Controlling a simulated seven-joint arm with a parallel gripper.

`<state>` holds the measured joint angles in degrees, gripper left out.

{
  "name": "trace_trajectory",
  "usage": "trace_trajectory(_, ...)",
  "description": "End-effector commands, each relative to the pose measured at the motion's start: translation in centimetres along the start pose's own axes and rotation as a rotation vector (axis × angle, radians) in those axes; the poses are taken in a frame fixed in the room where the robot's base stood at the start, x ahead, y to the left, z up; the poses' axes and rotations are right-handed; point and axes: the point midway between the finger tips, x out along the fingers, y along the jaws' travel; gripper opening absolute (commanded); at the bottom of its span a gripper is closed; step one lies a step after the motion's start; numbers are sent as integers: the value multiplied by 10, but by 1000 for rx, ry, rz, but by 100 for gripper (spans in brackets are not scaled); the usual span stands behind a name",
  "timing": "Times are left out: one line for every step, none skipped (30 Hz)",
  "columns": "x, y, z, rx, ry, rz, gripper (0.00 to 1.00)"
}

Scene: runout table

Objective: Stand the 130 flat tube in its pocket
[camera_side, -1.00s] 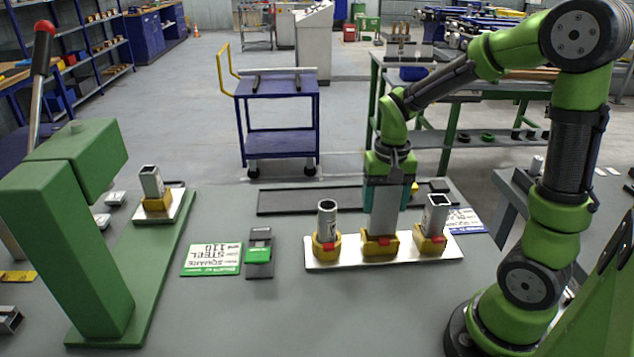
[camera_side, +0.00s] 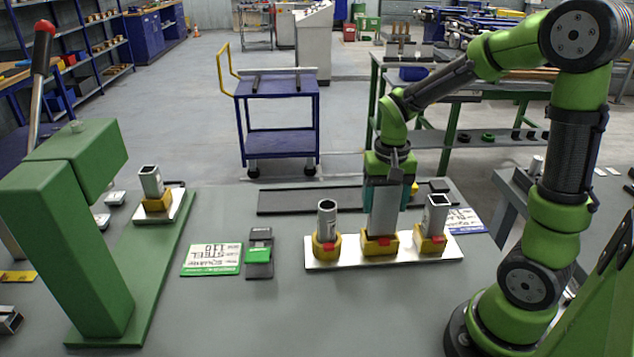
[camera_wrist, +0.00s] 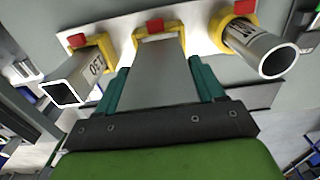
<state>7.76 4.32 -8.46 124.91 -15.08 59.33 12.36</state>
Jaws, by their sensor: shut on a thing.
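The flat tube (camera_side: 385,205) is a grey metal piece standing upright at the middle yellow pocket (camera_side: 378,245) of a silver plate. Its lower end is at or inside the pocket; how deep I cannot tell. My gripper (camera_side: 385,186) is shut on the tube from above, its teal fingers on either side. In the wrist view the tube (camera_wrist: 160,70) runs between the fingers (camera_wrist: 163,80) towards the yellow pocket (camera_wrist: 148,33) with its red marker. The tube's upper end is hidden by my gripper, and no marking is readable on it.
A round tube (camera_side: 326,216) stands in the left pocket and a square tube (camera_side: 436,212) in the right, both close to my gripper. A green press (camera_side: 65,220) with another tube (camera_side: 151,181) stands left. The front tabletop (camera_side: 300,315) is clear.

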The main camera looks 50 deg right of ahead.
Motion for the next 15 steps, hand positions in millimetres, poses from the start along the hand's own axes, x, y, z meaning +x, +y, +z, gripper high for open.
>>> trace_trajectory(1, 0, 0, 0, 0, 0, 32)
trace_trajectory(2, 0, 0, 0, -1, 1, 32)
trace_trajectory(3, 0, 0, 0, -1, 1, 32)
trace_trajectory(4, 0, 0, 0, -1, 1, 32)
trace_trajectory(5, 0, 0, 1, -2, 1, 32)
trace_trajectory(6, 0, 0, 1, -2, 1, 32)
trace_trajectory(7, 0, 0, 0, -2, 1, 32)
trace_trajectory(7, 0, 0, 0, -2, 1, 32)
trace_trajectory(8, 0, 0, 0, -1, 1, 32)
trace_trajectory(9, 0, 0, 0, -1, 1, 32)
trace_trajectory(10, 0, 0, 0, -1, 1, 32)
trace_trajectory(11, 0, 0, 1, -1, 1, 32)
trace_trajectory(12, 0, 0, 1, -1, 1, 32)
trace_trajectory(12, 0, 0, 1, -2, 0, 32)
trace_trajectory(13, 0, 0, 1, -2, 0, 32)
